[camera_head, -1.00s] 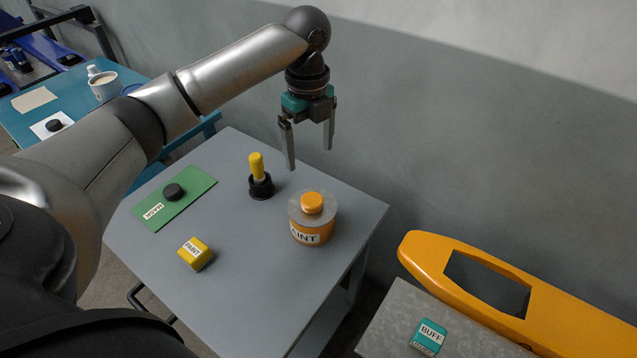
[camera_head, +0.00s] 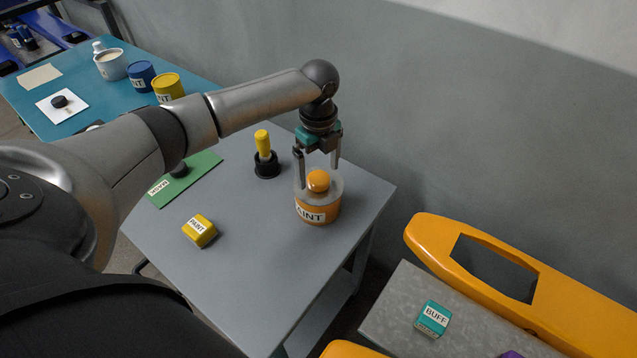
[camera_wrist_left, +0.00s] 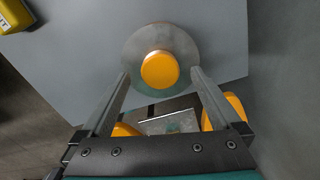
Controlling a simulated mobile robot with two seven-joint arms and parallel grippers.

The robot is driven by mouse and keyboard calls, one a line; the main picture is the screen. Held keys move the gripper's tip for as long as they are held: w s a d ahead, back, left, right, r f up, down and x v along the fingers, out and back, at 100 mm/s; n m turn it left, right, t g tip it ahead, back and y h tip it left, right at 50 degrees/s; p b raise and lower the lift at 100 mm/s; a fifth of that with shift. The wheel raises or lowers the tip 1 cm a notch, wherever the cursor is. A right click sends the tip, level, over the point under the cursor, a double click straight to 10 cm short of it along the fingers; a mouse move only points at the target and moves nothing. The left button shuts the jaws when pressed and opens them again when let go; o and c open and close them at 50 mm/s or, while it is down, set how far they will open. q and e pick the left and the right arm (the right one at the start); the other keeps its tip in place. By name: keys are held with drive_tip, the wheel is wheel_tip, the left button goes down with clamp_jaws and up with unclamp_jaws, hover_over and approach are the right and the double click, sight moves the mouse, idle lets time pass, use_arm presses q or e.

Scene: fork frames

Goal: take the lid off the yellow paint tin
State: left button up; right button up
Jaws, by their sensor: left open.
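A yellow tin (camera_head: 168,86) with a partly hidden label stands on the teal table at the back left, beyond my left arm. An orange tin labelled PAINT (camera_head: 317,210) stands near the right edge of the grey table. It has a grey disc lid (camera_head: 331,192) with a round orange knob (camera_head: 318,180), also in the left wrist view (camera_wrist_left: 159,70). My left gripper (camera_head: 318,174) is open, pointing down over the orange tin, with its fingertips either side of the knob. Contact cannot be told. My right gripper is not in view.
On the grey table (camera_head: 262,270) are a yellow-handled tool in a black holder (camera_head: 265,160), a yellow PAINT block (camera_head: 199,231) and a green mat (camera_head: 197,178). A blue tin (camera_head: 141,75) and a white cup (camera_head: 111,65) stand by the yellow tin. An orange panel (camera_head: 560,290) lies right.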

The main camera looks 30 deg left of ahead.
sight(319, 178)
use_arm(q)
wheel_tip(319, 178, down, 2)
drive_tip(key=shift+f, duration=0.1)
drive_tip(key=c, duration=1.5)
drive_tip(key=shift+o, duration=0.2)
wheel_tip(319, 178, up, 20)
drive_tip(key=p, duration=0.2)
